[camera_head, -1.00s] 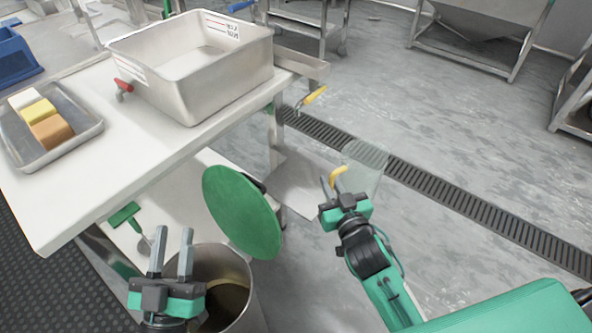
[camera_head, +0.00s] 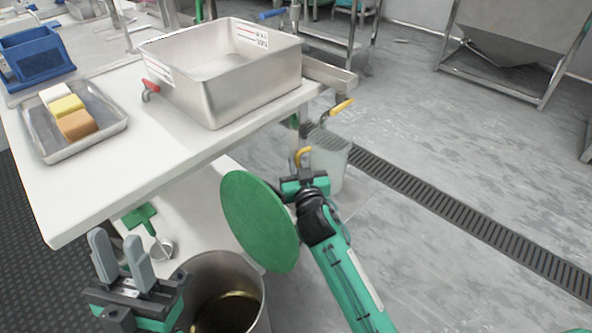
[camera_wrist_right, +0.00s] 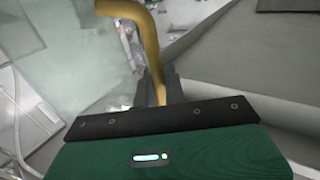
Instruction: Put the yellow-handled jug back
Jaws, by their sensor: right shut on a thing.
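The jug (camera_head: 329,163) is translucent with a yellow handle (camera_head: 303,156). In the head view it is upright beside the table's right end, below the yellow-handled tap. My right gripper (camera_head: 303,171) is shut on the jug's handle; the handle also shows between the fingers in the right wrist view (camera_wrist_right: 150,45), with the pale jug wall (camera_wrist_right: 60,55) to its left. I cannot tell whether the jug's base touches anything. My left gripper (camera_head: 120,262) is open and empty, at the lower left near the metal pot.
A steel basin (camera_head: 225,75) and a tray of coloured blocks (camera_head: 110,140) are on the white table (camera_head: 60,205). The yellow-handled tap (camera_head: 338,108) is close above the jug. A green disc (camera_head: 260,220) and a metal pot (camera_head: 250,285) are left of my right arm. Open floor lies right.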

